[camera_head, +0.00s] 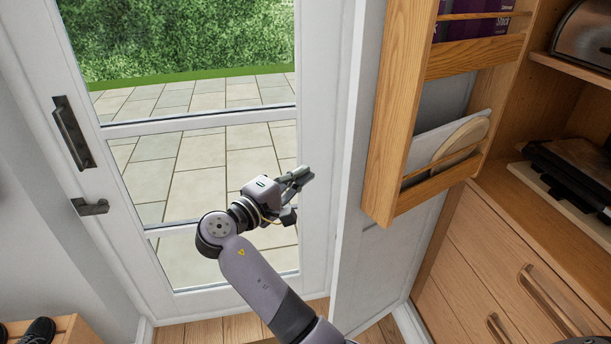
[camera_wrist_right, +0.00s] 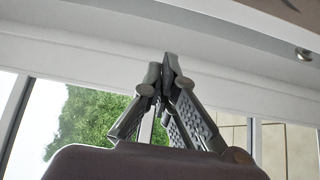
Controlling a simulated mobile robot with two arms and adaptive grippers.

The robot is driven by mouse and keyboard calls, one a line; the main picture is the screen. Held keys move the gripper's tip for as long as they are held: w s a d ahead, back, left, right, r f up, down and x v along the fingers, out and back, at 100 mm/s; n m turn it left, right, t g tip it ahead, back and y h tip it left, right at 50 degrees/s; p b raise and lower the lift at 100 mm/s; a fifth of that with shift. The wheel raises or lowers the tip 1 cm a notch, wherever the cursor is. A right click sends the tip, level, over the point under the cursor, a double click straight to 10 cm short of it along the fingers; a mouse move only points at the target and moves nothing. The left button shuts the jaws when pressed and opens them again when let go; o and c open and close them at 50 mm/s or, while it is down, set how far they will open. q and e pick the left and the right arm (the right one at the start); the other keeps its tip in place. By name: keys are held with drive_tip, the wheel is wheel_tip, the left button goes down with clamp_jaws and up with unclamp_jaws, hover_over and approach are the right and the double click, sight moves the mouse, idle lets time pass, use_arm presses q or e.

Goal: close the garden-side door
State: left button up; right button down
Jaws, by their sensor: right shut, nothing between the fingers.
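A white cupboard door (camera_head: 349,170) stands open beside the glazed garden door, its edge toward me and a wooden rack (camera_head: 383,120) on its inner face. I take it as the garden-side door. My right gripper (camera_head: 308,174) is shut and empty, left of this door on its outer side, pointing toward it. A small gap seems to show between them; contact cannot be told. In the right wrist view the fingertips (camera_wrist_right: 167,62) meet in front of a white surface (camera_wrist_right: 100,45). My left gripper is not in view.
The white glazed door (camera_head: 210,120) with dark handles (camera_head: 74,133) is shut on the left. The open wooden cupboard with drawers (camera_head: 500,265) is at the right. The rack holds a round wooden board (camera_head: 460,138) and books. Shoes (camera_head: 38,332) stand at the lower left.

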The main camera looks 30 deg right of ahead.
drive_tip(key=d+p, duration=0.4)
drive_tip(key=d, duration=0.3)
drive_tip(key=shift+s+d, duration=0.25)
drive_tip(key=shift+d, duration=0.05)
drive_tip(key=shift+f, duration=0.1)
drive_tip(key=shift+s, duration=0.1)
